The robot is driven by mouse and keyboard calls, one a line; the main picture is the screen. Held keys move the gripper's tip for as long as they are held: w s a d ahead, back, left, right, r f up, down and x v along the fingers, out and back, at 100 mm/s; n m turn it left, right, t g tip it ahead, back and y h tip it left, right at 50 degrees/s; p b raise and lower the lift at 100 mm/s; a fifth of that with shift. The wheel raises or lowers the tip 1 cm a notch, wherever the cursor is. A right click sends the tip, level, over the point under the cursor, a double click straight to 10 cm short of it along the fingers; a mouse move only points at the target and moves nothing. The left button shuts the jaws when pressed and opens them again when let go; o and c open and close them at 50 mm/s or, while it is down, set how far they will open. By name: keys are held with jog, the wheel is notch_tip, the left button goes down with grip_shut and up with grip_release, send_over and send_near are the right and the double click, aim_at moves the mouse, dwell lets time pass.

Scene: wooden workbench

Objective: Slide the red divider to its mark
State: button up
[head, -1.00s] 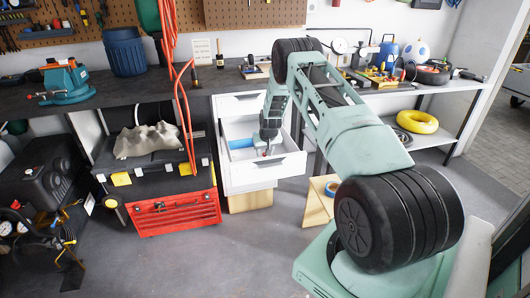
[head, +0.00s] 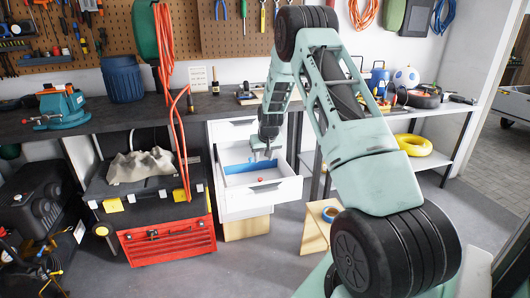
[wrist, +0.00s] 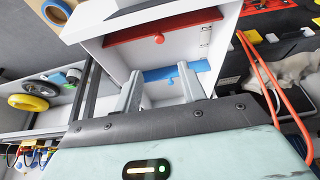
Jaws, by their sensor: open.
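The red divider (wrist: 165,27) stands across the open white drawer (wrist: 225,24), close to its front wall, with a round red knob (wrist: 159,39) on it. In the head view only a red knob (head: 260,179) shows near the drawer front's upper edge. A blue divider (wrist: 176,71) crosses the drawer deeper in; it also shows in the head view (head: 240,167). My gripper (wrist: 160,88) is open and empty, its fingers apart near the blue divider and clear of the red knob. In the head view my gripper (head: 264,153) hangs over the drawer. I cannot make out the mark clearly.
The workbench top (head: 215,104) overhangs behind the drawer. A red toolbox (head: 168,241) stands to the left, with an orange hose (head: 178,130) hanging beside it. A wooden stand with blue tape (head: 318,226) is on the floor at right.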

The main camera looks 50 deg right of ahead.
jog(key=shift+v, duration=1.95)
